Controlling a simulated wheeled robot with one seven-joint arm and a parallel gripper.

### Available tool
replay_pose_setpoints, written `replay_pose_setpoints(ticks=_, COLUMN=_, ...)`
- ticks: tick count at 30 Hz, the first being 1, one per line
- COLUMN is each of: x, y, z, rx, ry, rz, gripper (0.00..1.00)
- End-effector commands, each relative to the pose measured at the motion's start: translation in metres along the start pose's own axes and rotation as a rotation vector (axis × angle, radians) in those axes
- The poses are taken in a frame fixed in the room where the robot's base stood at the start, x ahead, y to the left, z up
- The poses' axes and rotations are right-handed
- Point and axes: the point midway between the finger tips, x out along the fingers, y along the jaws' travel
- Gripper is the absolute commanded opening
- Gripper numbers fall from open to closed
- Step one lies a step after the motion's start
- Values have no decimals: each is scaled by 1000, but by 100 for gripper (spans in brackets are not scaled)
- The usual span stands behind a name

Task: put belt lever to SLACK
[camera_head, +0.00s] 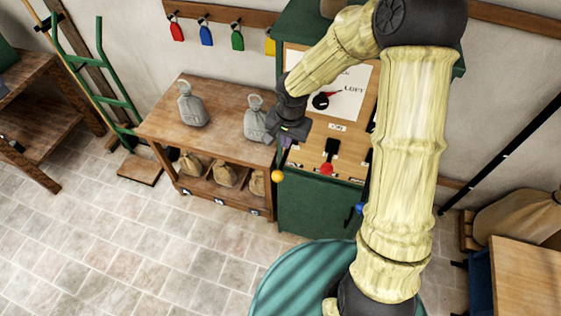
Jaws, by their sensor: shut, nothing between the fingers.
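A green cabinet (315,212) stands at the back centre with a sloping wooden panel on top. On the panel is a black and red lever (330,155). A yellow ball knob (277,176) sticks out at the cabinet's left side, and a blue knob (360,208) shows at its right, partly behind my arm. The small labels are too small to read, so I cannot tell which of these is the belt lever or where SLACK is. My gripper (288,136) is shut and empty, in front of the panel's left edge, above the yellow knob in the picture.
A white dial board (345,90) with a red and black pointer stands behind the panel. Left of the cabinet is a wooden bench (220,115) with two grey weights on top and sacks below. A green hand truck (105,75) leans at the wall. The tiled floor at front left is clear.

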Motion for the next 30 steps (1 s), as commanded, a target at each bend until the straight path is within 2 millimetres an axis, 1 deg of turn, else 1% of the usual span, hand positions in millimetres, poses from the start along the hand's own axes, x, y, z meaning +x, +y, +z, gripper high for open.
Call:
replay_pose_setpoints(ticks=3, x=20, y=0, z=1, rx=-1, ry=-4, rz=1, gripper=0)
replay_pose_setpoints(ticks=11, x=62, y=0, z=2, rx=-3, ry=-4, rz=2, gripper=0)
replay_pose_setpoints(ticks=15, x=74, y=0, z=17, rx=-4, ry=-3, rz=2, gripper=0)
replay_pose_setpoints(ticks=21, x=85, y=0, z=27, rx=-1, ry=-1, rz=1, gripper=0)
replay_pose_setpoints(ticks=30, x=86, y=0, z=28, rx=1, ry=0, rz=0, gripper=0)
